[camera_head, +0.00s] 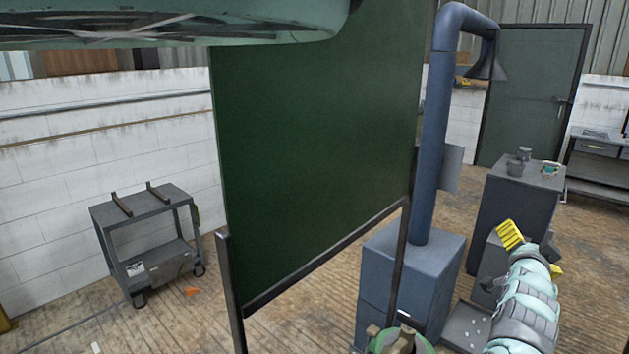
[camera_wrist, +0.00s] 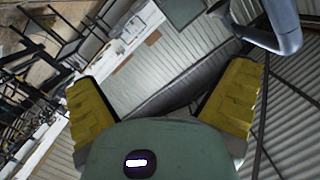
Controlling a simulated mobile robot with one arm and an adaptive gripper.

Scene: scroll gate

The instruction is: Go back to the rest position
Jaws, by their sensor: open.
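My gripper (camera_head: 533,252) is at the lower right of the head view, at the end of my pale green and grey arm. Its yellow fingers stand apart. In the wrist view my gripper (camera_wrist: 162,80) shows two yellow fingers spread wide with nothing between them. The wrist view is tilted and looks toward the wall and ceiling. In the head view the gripper is in front of the dark cabinet and to the right of the blue-grey box; I cannot tell its exact distance to either.
A green panel (camera_head: 320,140) in a dark frame stands in the middle. A blue duct pipe (camera_head: 436,130) rises from a blue-grey box (camera_head: 415,265). A dark cabinet (camera_head: 515,205) carries small items. A grey cart (camera_head: 150,220) stands left.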

